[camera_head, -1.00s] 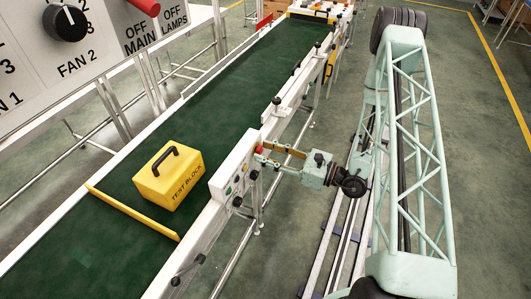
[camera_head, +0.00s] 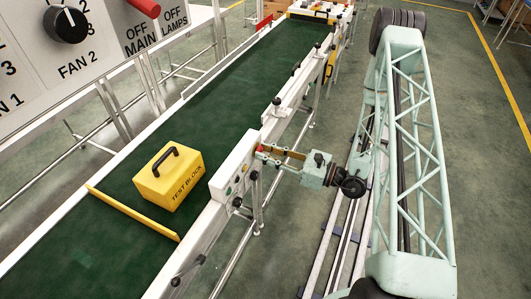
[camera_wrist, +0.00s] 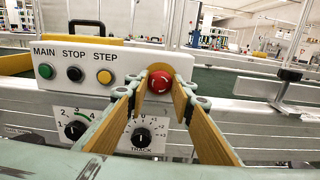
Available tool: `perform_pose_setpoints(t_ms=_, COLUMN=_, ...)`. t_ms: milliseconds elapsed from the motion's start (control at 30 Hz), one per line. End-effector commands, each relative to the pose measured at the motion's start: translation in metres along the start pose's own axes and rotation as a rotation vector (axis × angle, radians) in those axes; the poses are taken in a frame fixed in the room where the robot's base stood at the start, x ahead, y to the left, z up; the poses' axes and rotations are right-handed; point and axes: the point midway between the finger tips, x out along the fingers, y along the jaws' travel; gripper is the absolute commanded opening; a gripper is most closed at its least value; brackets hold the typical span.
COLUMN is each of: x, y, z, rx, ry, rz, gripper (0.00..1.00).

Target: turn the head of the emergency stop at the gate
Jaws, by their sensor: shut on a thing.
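The emergency stop has a round red head (camera_wrist: 161,80) on the right of a white control box (camera_wrist: 110,65); arrow-like white marks show on it. In the head view the red head (camera_head: 259,148) is small and partly hidden at the fingertips. My gripper (camera_wrist: 159,88) has its two tan-padded fingers on either side of the head and is shut on it. In the head view my gripper (camera_head: 266,152) reaches in from the right, beside the conveyor. Whether the head has turned cannot be told.
Green, black and yellow buttons (camera_wrist: 75,73) sit left of the head, with two black knobs (camera_wrist: 142,136) below. A yellow test block (camera_head: 169,178) stands on the green belt (camera_head: 228,92), behind a yellow bar (camera_head: 132,213).

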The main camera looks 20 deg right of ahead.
Motion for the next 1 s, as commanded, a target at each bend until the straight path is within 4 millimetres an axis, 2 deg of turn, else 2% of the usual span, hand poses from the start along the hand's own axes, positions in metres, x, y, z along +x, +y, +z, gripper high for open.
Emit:
perform_pose_setpoints(t_ms=267, x=-0.0001, y=0.0004, z=0.0006, rx=0.112, ry=0.001, rz=0.000, gripper=0.12)
perform_pose_setpoints(t_ms=1000, x=0.0001, y=0.0001, z=0.0007, rx=0.594, ry=0.001, rz=0.000, gripper=0.12)
